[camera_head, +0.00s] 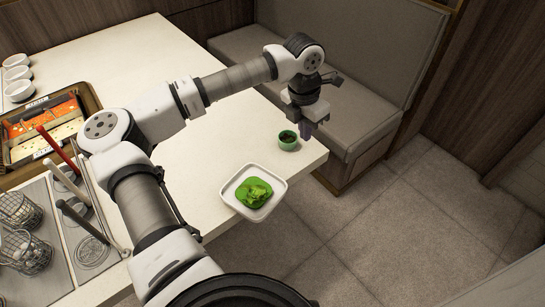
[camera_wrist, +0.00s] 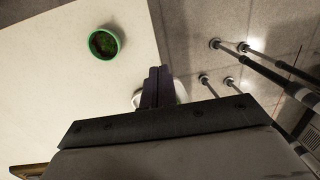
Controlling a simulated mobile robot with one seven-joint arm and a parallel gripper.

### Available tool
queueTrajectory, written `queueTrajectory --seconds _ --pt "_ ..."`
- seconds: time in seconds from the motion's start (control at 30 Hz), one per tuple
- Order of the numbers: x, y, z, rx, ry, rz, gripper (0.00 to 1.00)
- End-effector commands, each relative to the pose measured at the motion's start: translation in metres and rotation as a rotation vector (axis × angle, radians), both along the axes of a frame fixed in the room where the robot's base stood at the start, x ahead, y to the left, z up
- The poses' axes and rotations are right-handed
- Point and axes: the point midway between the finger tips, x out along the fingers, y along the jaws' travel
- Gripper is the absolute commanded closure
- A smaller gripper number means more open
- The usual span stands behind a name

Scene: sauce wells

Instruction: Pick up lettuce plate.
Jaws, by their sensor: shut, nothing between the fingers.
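The lettuce plate (camera_head: 230,193) is a white, square plate with rounded corners, lying at the table's near right edge. Green lettuce (camera_head: 254,192) sits in its middle. My gripper (camera_head: 305,131) is above the table's right corner, beyond the plate and to its right, apart from it and pointing down. In the wrist view my gripper (camera_wrist: 158,72) has its dark fingers together with nothing held. A white shape (camera_wrist: 181,92) shows partly behind the fingers there; I cannot tell whether it is the plate.
A small green bowl (camera_head: 288,140) with dark contents stands by my gripper; it also shows in the wrist view (camera_wrist: 103,43). A food tray (camera_head: 88,97), white bowls (camera_head: 17,74) and wire baskets (camera_head: 20,210) are at left. A grey bench (camera_head: 350,120) stands behind the table.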

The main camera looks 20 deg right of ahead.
Motion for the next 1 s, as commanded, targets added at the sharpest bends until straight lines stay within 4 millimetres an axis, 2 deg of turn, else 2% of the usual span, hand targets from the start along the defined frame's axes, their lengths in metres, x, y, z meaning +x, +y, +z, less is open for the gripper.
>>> queueTrajectory --seconds 0.03,0.17,0.37,0.73,0.83,1.0 --pt "0.007 0.014 -0.010 0.044 -0.013 0.027 1.00" --pt "0.016 0.031 -0.026 0.102 -0.033 0.058 1.00" --pt "0.016 0.032 -0.049 0.106 -0.030 0.060 1.00" --pt "0.015 0.031 -0.125 0.103 -0.029 0.059 1.00" --pt "0.009 0.048 -0.122 0.102 -0.031 0.061 1.00" --pt "0.001 0.063 -0.124 0.102 -0.032 0.058 1.00"
